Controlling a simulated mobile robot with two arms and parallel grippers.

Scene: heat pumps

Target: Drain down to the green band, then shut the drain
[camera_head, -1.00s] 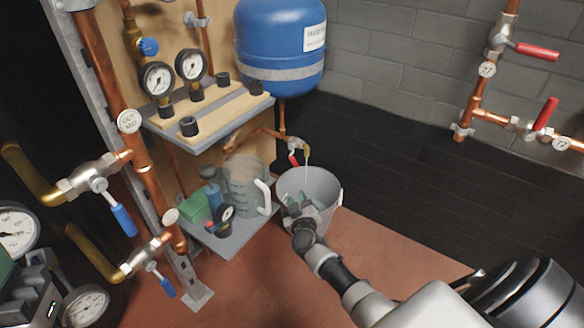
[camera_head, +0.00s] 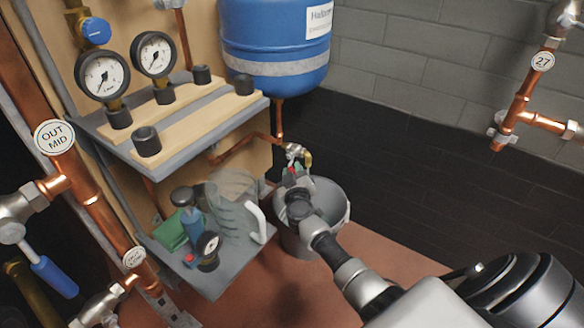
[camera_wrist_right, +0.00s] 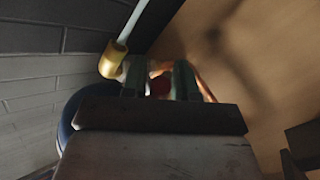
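The drain valve (camera_head: 294,152), with its brass outlet, sits on the copper pipe below the blue vessel (camera_head: 275,45). My right gripper (camera_head: 291,176) is just below it, over the grey bucket (camera_head: 340,222). In the right wrist view its two fingers (camera_wrist_right: 159,82) are apart, with the red lever end (camera_wrist_right: 160,86) showing between them; I cannot tell if they touch it. A pale stream (camera_wrist_right: 132,20) leaves the brass outlet (camera_wrist_right: 113,62). Two pressure gauges (camera_head: 102,77) and (camera_head: 154,54) stand on the upper shelf; no green band is readable. My left gripper is out of view.
A clear jug (camera_head: 232,205), a green cloth (camera_head: 170,232) and a small gauge (camera_head: 208,247) stand on the lower shelf (camera_head: 222,278), left of the bucket. Copper pipes with valves are at far left and upper right.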

